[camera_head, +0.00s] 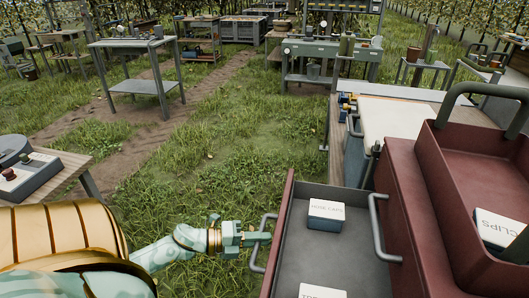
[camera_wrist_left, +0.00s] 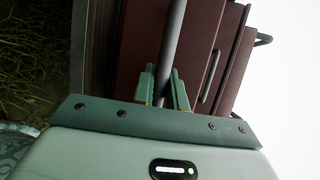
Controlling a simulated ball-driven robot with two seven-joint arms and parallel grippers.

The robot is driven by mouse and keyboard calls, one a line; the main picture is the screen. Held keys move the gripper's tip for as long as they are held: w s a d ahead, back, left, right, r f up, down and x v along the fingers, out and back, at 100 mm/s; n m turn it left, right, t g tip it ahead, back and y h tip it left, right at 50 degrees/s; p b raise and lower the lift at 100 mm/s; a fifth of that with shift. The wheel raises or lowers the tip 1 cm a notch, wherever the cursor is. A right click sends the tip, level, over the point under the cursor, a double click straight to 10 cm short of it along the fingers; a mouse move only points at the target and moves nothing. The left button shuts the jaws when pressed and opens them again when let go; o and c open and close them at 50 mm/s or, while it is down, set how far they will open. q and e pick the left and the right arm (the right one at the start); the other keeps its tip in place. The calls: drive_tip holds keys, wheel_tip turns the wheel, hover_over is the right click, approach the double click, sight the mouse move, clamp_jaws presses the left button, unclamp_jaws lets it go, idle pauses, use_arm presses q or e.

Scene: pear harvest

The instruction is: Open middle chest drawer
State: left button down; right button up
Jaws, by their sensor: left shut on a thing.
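The dark red chest (camera_head: 405,200) stands at the right of the head view. One of its drawers (camera_head: 300,250) is pulled out towards the left, below a shut drawer front with its own grey handle (camera_head: 374,225). My left gripper (camera_head: 262,238) is shut on the open drawer's grey bar handle (camera_head: 256,262). In the left wrist view the bar (camera_wrist_left: 172,40) runs between the two green fingers (camera_wrist_left: 163,90), in front of the dark red drawer front (camera_wrist_left: 133,45). My right gripper is not in view.
A white-topped "HOSE CAPS" box (camera_head: 326,214) and another labelled box (camera_head: 322,291) lie in the open drawer. A small table (camera_head: 75,170) stands at left; grass lies between.

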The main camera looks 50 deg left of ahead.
use_arm(q)
drive_tip(key=c, duration=1.4)
unclamp_jaws()
drive_tip(key=p+v, duration=0.1)
drive_tip(key=v, duration=1.5)
drive_tip(key=shift+s, duration=0.1)
